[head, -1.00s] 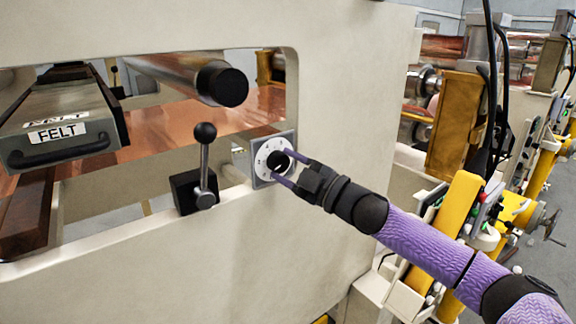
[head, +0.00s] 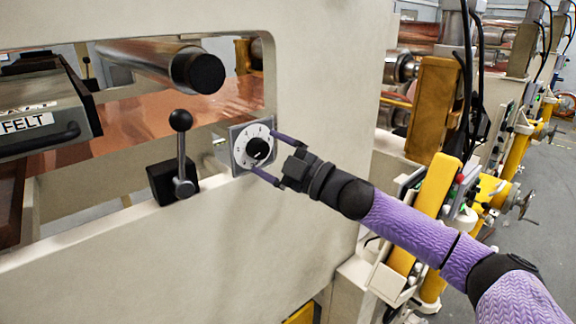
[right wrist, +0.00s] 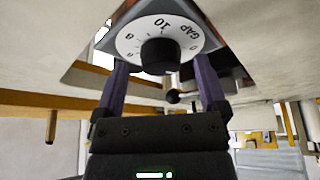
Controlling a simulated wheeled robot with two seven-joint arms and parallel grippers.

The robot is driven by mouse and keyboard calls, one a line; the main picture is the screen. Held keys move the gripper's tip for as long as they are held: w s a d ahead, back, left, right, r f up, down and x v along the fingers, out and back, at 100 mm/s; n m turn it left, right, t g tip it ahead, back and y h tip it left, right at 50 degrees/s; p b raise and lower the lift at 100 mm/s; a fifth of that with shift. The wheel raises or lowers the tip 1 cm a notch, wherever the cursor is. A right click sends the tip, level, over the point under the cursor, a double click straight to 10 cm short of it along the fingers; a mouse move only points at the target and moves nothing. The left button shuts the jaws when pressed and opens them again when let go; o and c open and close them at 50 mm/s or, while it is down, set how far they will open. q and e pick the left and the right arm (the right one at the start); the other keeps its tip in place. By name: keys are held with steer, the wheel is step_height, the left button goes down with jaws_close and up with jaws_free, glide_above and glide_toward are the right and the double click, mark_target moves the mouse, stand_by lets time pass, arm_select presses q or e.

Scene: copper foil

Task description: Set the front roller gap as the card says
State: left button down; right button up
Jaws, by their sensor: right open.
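The gap dial (head: 240,158) is a white numbered disc on a grey square plate, with a black knob (head: 257,148) at its centre. In the right wrist view the dial face (right wrist: 128,44) shows the word GAP and a 10, upside down, above the knob (right wrist: 160,56). My right gripper (head: 264,151) is open, its two purple fingers spread on either side of the knob, apart from it. The knob's exact setting is too small to read. No card is in view. My left gripper is not in view.
A black ball-topped lever (head: 181,150) stands left of the dial. Behind it are a steel roller (head: 150,62), copper foil (head: 140,118) and a box labelled FELT (head: 27,122). The cream machine panel (head: 330,90) surrounds the opening. More machines and yellow posts stand at right.

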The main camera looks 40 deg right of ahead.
steer(key=b+v, duration=0.2)
steer(key=v, duration=0.7)
steer(key=shift+f, duration=0.1)
